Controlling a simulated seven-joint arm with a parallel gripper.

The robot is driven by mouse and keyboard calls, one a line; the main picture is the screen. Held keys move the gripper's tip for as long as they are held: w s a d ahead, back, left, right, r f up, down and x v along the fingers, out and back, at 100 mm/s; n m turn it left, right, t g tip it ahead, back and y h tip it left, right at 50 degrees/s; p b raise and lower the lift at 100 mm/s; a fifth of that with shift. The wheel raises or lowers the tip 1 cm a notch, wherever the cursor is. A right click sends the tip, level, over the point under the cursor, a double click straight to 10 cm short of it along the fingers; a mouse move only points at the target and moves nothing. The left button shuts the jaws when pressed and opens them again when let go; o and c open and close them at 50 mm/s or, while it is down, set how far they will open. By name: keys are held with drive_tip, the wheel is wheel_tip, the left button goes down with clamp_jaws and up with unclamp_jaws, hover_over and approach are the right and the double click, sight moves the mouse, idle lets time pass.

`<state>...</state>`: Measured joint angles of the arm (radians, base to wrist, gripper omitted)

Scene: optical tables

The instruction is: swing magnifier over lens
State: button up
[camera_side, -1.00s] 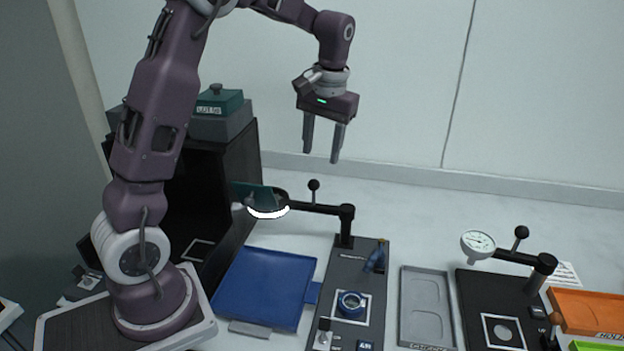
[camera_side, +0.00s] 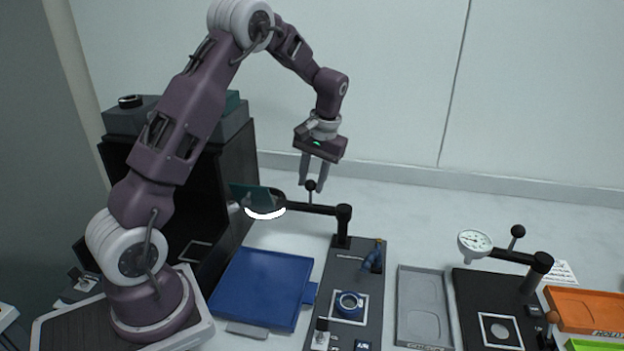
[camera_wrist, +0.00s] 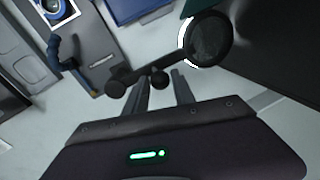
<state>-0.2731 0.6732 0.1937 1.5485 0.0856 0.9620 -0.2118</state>
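The magnifier (camera_side: 266,200) is a dark round head with a white lit rim on a black arm, hanging over the area beside the blue tray. It also shows in the wrist view (camera_wrist: 208,40). Its ball-topped knob (camera_side: 310,186) rises from the arm. The lens (camera_side: 349,304) sits in a blue ring on a white square of the dark base plate; it shows in the wrist view (camera_wrist: 53,8) too. My gripper (camera_side: 313,190) is open, its fingers pointing down around or just behind the knob. In the wrist view my fingertips (camera_wrist: 158,76) lie either side of the knob; contact cannot be told.
A blue tray (camera_side: 262,287) lies left of the base plate, a grey tray (camera_side: 423,305) right of it. A blue clamp lever (camera_side: 373,256) stands on the plate. A dial gauge (camera_side: 474,243) on its own arm stands further right. A black open cabinet (camera_side: 231,180) is behind left.

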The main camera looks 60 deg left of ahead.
clamp_jaws()
idle(1.1)
